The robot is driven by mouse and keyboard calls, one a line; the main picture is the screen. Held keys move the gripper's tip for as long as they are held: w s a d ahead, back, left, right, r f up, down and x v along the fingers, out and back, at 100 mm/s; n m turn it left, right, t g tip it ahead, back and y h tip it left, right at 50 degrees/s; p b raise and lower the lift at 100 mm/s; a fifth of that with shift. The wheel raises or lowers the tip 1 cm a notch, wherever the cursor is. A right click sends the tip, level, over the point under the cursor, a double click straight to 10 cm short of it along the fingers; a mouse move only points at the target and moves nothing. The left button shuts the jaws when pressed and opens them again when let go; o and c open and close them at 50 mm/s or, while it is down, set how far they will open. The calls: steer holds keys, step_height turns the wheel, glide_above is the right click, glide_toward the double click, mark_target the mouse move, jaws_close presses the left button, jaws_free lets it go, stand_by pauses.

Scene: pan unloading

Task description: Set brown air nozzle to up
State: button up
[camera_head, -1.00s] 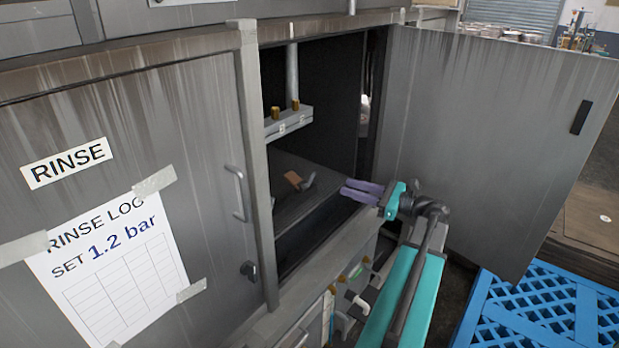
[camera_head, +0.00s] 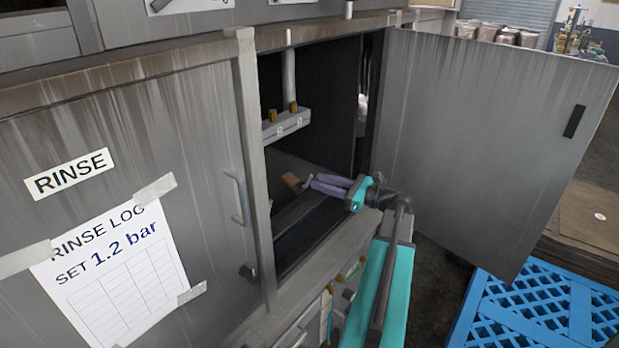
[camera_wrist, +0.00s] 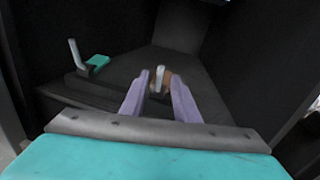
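The brown air nozzle (camera_head: 292,181) sits on the dark floor inside the open cabinet. It has a brown block and a grey lever; in the wrist view the brown block (camera_wrist: 167,82) shows behind the pale lever (camera_wrist: 159,78). My gripper (camera_head: 316,182) reaches into the cabinet from the right, with its purple fingers at the nozzle. In the wrist view the fingers are apart, with the lever between their tips. I cannot tell whether either finger touches it. In the head view the fingers hide most of the lever.
A teal nozzle (camera_wrist: 98,61) with a grey lever (camera_wrist: 76,53) stands further left inside. A grey bar with brass fittings (camera_head: 287,124) hangs above. The open door (camera_head: 490,130) is at the right, the closed rinse door (camera_head: 140,150) at the left. A blue pallet (camera_head: 540,310) lies on the floor.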

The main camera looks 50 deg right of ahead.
mark_target(310, 179)
steer(key=shift+p+x, duration=0.5)
steer(key=shift+x, duration=2)
jaws_close()
